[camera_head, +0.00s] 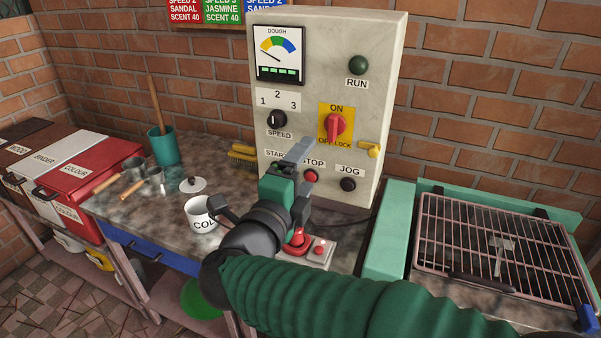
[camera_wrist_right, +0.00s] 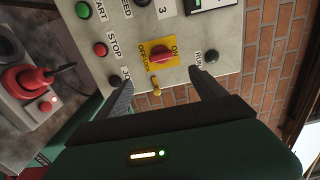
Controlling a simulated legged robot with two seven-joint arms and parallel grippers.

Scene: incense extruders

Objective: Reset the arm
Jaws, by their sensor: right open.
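My right arm comes in from the lower right of the head view. Its gripper (camera_head: 300,168) is in front of the lower part of the grey control panel (camera_head: 395,60) and partly hides the START and STOP labels. In the right wrist view the two dark fingers of this gripper (camera_wrist_right: 164,92) are spread apart with nothing between them. Beyond them are the red rotary switch (camera_wrist_right: 160,55) on its yellow plate and a small yellow handle (camera_wrist_right: 155,88). The red switch also shows in the head view (camera_head: 336,125). My left gripper is not in view.
A red joystick-like control (camera_head: 298,242) stands below the gripper. A wire rack (camera_head: 480,225) lies at the right. Brick walls stand behind.

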